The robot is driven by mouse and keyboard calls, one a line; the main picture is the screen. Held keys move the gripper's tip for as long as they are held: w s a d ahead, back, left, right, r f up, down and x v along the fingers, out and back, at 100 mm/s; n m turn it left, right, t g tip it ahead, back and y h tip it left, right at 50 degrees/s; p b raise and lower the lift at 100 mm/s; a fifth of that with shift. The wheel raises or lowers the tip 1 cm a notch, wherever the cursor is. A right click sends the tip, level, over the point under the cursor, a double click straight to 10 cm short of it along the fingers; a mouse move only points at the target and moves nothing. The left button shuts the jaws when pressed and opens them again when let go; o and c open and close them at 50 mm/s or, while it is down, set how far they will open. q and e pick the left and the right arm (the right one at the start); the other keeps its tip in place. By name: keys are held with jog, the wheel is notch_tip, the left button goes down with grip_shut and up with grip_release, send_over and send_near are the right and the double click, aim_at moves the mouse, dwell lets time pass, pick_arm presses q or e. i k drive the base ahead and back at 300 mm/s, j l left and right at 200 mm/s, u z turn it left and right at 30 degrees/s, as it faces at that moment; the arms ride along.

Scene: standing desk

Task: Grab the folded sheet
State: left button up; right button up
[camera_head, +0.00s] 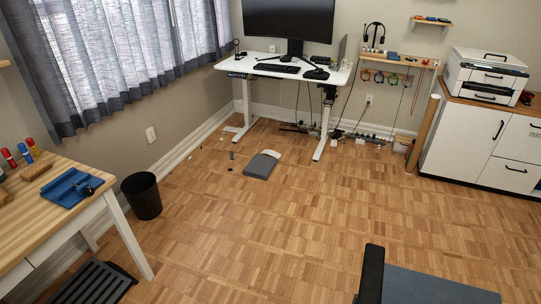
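No plainly recognisable folded sheet shows, and I cannot tell which item it is. A small white piece (272,153) lies on the floor at the far end of a grey flat pad (261,167), in front of the standing desk (262,68). Another flat pale piece (232,129) lies on the floor by the desk's left leg. Both are too small to tell whether they are folded paper. Neither of my grippers is in view.
A black bin (142,196) stands beside a wooden table (52,218) at left. A dark chair-like piece (430,288) blocks the bottom right. A white cabinet (475,145) with a printer (487,75) stands at right. Small bits and cables lie around the desk. The middle floor is clear.

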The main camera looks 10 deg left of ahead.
aim_at(276, 154)
jog(key=i+j+u, duration=0.2)
jog(key=i, duration=0.15)
jog(key=i+j+u, duration=0.2)
jog(key=i, duration=0.15)
jog(key=i+j, duration=0.1)
jog(key=i, duration=0.35)
jog(key=i+j+z, duration=0.15)
jog(key=i, duration=0.25)
jog(key=i+j, duration=0.1)
jog(key=i, duration=0.35)
jog(key=i+l+z, duration=0.15)
jog(key=i+z, duration=0.3)
jog(key=i, duration=1.05)
